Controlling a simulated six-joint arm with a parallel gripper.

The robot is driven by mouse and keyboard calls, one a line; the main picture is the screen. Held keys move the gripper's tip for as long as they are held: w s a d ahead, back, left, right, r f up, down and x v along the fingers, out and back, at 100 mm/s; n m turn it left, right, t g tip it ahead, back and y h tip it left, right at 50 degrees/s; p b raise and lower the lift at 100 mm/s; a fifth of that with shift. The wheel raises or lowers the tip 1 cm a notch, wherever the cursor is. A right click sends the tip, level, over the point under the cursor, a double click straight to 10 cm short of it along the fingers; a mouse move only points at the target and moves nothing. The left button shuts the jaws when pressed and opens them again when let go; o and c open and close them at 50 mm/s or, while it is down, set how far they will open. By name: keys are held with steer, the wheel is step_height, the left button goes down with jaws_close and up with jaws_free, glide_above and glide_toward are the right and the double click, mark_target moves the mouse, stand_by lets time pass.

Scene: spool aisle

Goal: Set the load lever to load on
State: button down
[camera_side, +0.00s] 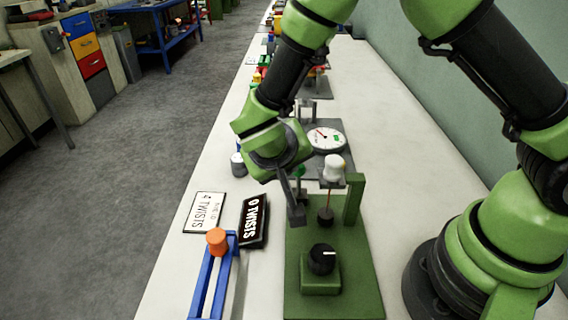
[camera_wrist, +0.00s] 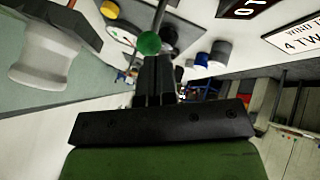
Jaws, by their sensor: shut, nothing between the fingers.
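The load lever's green ball knob (camera_side: 299,171) shows just beyond my gripper (camera_side: 300,187) in the side view. In the wrist view the green knob (camera_wrist: 149,43) sits just past my shut, empty fingertips (camera_wrist: 157,62), with a thin rod running up from it. I cannot tell whether the fingertips touch the knob. The lever's base and any load on or off marking are hidden or too small to read.
A round dial gauge (camera_side: 325,138) is behind the knob. A white spool (camera_side: 335,166) stands close on the right, by a green post (camera_side: 354,198). A green board with a black knob (camera_side: 321,259) is in front. A "0 TWISTS" display (camera_side: 254,220) and blue slider frame (camera_side: 215,276) are left.

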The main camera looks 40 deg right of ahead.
steer(key=s+a+f+v, duration=0.1)
steer(key=v, duration=1)
steer(key=w+a+f+n+g+h, duration=0.1)
steer(key=w+a+n+g, duration=0.15)
steer(key=n, duration=2.15)
steer(key=shift+t, duration=0.35)
steer(key=shift+s+d+r+x, duration=0.1)
steer(key=shift+d+r+x, duration=0.15)
steer(key=shift+x, duration=1.85)
steer(key=shift+s+d+r+x, duration=0.15)
steer(key=shift+d+x, duration=0.1)
steer(key=shift+x, duration=1.85)
steer(key=shift+d+r+x, duration=0.2)
steer(key=shift+d+x, duration=0.1)
steer(key=shift+x, duration=1.8)
